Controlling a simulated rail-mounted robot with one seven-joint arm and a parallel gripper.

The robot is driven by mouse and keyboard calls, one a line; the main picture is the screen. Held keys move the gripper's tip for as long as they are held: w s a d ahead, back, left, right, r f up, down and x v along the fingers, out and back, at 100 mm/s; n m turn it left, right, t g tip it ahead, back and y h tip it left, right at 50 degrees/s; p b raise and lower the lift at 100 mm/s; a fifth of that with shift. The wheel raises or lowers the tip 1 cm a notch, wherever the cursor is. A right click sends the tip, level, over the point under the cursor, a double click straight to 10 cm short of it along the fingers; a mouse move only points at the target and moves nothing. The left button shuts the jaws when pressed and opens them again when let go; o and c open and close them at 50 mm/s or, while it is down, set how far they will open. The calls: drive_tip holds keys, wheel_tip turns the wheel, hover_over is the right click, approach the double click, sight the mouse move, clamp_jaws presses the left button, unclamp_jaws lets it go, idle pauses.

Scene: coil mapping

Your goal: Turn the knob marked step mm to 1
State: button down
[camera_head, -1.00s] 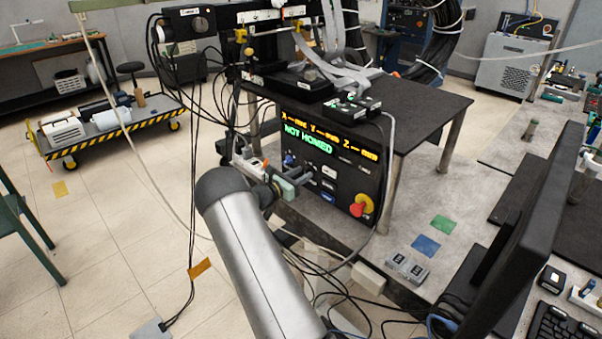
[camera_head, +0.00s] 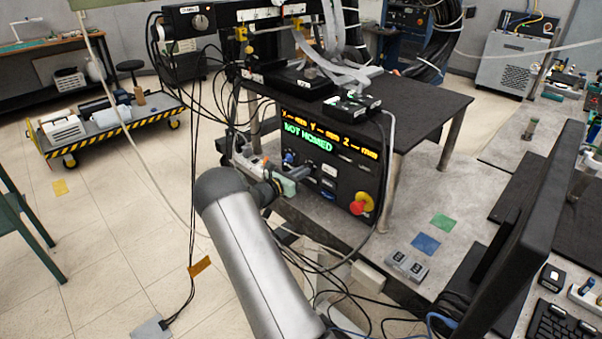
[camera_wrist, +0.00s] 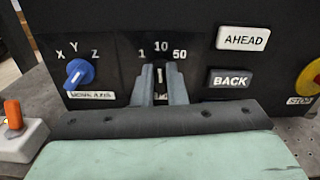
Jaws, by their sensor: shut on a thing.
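The step knob (camera_wrist: 160,77) is on the black control panel (camera_wrist: 205,25), below the numbers 1, 10 and 50. Its visible part is narrow and upright, roughly under the 10; its name label is hidden. My gripper (camera_wrist: 160,72) has one finger on each side of the knob and is shut on it. In the head view my gripper (camera_head: 306,173) reaches the panel front from the left, and the knob is hidden there.
Left of the step knob is a blue knob (camera_wrist: 80,73) marked X, Y, Z. To the right are the AHEAD button (camera_wrist: 248,39), the BACK button (camera_wrist: 229,79) and a red and yellow stop button (camera_head: 361,204). An orange switch on a white box (camera_wrist: 14,115) stands at lower left.

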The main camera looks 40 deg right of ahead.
drive_tip(key=shift+w+f+n+p, duration=0.15)
drive_tip(key=shift+n+p, duration=0.2)
drive_tip(key=shift+n, duration=1.6)
drive_tip(key=shift+w+f+n+p, duration=0.1)
drive_tip(key=shift+n+p, duration=0.2)
drive_tip(key=shift+n, duration=1.65)
drive_tip(key=c, duration=1.5)
unclamp_jaws()
drive_tip(key=shift+o, duration=0.2)
drive_tip(key=shift+a, duration=0.1)
drive_tip(key=s+a+b, duration=0.2)
drive_tip(key=a+b, duration=0.1)
drive_tip(key=a, duration=1.4)
drive_tip(key=shift+s+r, duration=0.1)
drive_tip(key=shift+s, duration=0.05)
